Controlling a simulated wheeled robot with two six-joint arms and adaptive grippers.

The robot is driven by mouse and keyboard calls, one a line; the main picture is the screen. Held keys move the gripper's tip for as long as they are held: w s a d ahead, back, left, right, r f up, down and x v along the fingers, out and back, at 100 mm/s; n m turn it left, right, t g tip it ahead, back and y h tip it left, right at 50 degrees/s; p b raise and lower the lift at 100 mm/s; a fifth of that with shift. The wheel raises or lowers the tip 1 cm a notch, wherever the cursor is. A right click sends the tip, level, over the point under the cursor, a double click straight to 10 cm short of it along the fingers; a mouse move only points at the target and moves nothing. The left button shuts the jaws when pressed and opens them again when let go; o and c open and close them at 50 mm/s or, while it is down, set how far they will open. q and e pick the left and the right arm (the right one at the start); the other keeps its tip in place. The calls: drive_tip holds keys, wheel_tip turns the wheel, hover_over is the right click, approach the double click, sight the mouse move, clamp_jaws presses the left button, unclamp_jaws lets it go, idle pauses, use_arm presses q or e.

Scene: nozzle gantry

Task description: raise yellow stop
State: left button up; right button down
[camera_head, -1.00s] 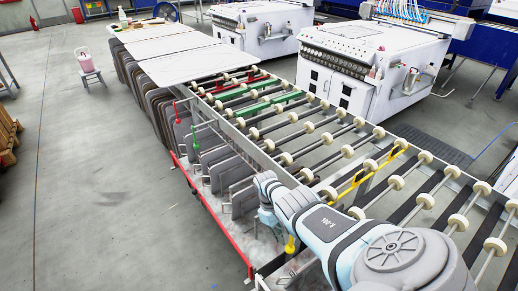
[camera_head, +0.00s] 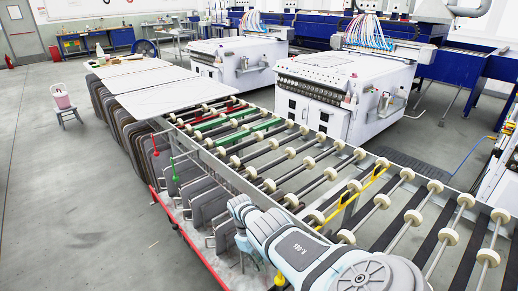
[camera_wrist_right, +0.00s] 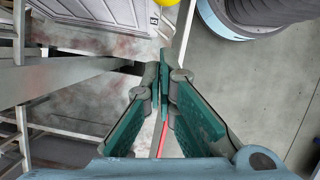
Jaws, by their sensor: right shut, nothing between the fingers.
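The yellow stop is a yellow bar (camera_head: 352,196) lying between the rollers of the conveyor. A yellow knob (camera_head: 280,280) hangs below the frame near the bottom edge, just right of my right gripper. A yellow piece (camera_wrist_right: 168,2) shows at the top edge of the right wrist view. My right gripper (camera_head: 243,247) points down beside the conveyor's left side, partly hidden by its own arm. In the right wrist view its green-padded fingers (camera_wrist_right: 164,72) are shut with nothing between them. It is apart from the yellow knob. My left gripper is not in view.
Grey panels (camera_head: 185,190) stand under the conveyor, inside a red rail (camera_head: 185,240). White machines (camera_head: 315,90) stand behind. Open floor (camera_head: 75,190) lies to the left.

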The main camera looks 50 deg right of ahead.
use_arm(q)
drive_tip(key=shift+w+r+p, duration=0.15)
drive_tip(key=shift+p, duration=0.85)
use_arm(e)
drive_tip(key=w+v, duration=0.1)
drive_tip(key=v, duration=0.8)
drive_tip(key=shift+w, duration=0.5)
drive_tip(key=shift+s+d, duration=0.1)
